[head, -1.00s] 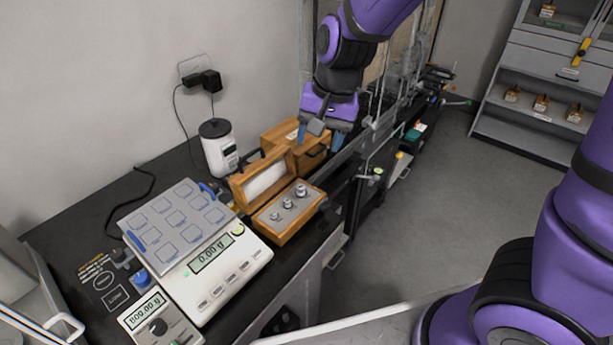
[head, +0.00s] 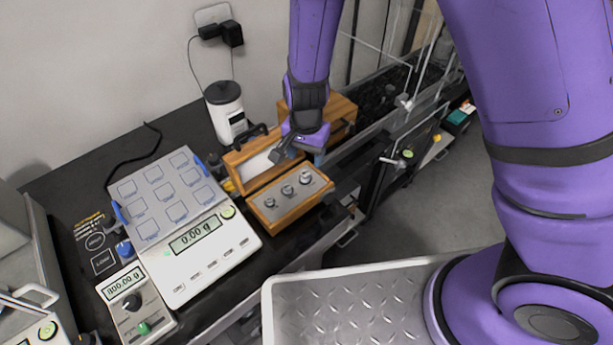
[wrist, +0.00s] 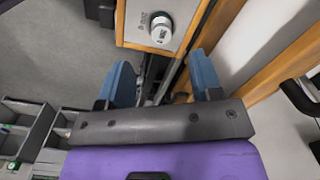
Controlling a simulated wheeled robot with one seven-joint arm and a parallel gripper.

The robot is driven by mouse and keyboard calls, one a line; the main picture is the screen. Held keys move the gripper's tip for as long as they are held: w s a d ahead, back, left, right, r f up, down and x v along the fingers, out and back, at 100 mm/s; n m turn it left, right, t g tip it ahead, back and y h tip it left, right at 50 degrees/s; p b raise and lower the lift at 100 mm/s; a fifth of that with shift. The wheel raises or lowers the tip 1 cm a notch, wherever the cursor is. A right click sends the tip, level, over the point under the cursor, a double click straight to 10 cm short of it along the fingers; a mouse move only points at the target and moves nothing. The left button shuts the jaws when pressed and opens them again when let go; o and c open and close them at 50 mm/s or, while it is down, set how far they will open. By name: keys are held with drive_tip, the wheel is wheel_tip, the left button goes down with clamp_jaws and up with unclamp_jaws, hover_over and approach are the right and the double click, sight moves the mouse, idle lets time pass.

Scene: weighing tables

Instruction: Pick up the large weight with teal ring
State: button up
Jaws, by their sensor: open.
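An open wooden case (head: 285,222) holds three metal weights in a grey insert. The largest weight (head: 305,178) stands at the right end, upright in its place; I cannot make out a teal ring on it. A weight, apparently this one, also shows at the top of the wrist view (wrist: 161,30). My gripper (head: 303,153) is above and just behind the right end of the case, apart from the weights. In the wrist view its blue fingers (wrist: 163,82) are spread with nothing between them.
The case's raised lid (head: 262,165) stands behind the weights, close to my gripper. Another wooden box (head: 335,112) is behind it. A scale (head: 205,250) reading 0.00 g stands left, with a white canister (head: 226,108) further back.

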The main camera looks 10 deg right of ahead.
sight(305, 173)
drive_tip(key=shift+a+f, duration=0.1)
drive_tip(key=shift+f, duration=3.5)
drive_tip(key=shift+c, duration=0.3)
clamp_jaws()
